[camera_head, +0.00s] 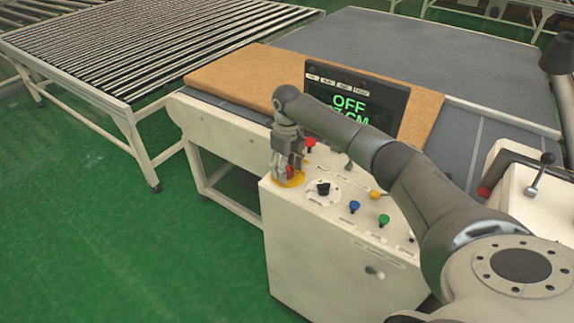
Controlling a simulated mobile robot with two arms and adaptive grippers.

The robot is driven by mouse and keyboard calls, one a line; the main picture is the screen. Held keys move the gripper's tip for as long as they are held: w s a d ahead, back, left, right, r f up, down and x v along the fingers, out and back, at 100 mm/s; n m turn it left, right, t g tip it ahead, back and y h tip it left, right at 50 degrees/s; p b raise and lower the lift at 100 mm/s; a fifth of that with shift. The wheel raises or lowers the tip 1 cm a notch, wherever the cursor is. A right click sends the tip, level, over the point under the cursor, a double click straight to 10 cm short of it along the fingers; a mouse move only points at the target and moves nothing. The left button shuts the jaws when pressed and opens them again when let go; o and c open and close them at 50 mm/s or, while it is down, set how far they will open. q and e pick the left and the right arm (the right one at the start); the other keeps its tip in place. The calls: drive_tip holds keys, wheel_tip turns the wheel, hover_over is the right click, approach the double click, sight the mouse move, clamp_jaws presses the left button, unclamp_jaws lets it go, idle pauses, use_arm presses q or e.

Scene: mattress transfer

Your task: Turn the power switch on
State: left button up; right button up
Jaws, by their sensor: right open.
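A white control console (310,243) stands in the middle with its sloped top toward me. A black knob (323,187) sits on a round pale plate near its left front corner; its label is too small to read, so I cannot tell whether it is the power switch. My right gripper (288,178) points down over a yellow disc (291,183) left of the knob. A red part shows between its open fingers; I cannot tell whether they touch it. The dark display (358,110) behind reads "OFF" above a partly hidden "CM" line. My left gripper is out of view.
Blue (354,206), green (384,219), yellow (375,195) and red (310,143) buttons share the console top. A brown mattress (225,77) lies behind the display. A roller conveyor (140,50) stands at the left. My right arm hides part of the console's right side.

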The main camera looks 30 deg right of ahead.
drive_tip(key=c, duration=1)
drive_tip(key=m, duration=0.4)
drive_tip(key=shift+d, duration=0.1)
drive_tip(key=m, duration=0.4)
drive_tip(key=shift+m, duration=0.3)
drive_tip(key=m+p, duration=0.1)
drive_tip(key=m, duration=0.3)
drive_tip(key=shift+d+m+p, duration=0.1)
drive_tip(key=shift+m+p, duration=0.5)
drive_tip(key=shift+m, duration=2.1)
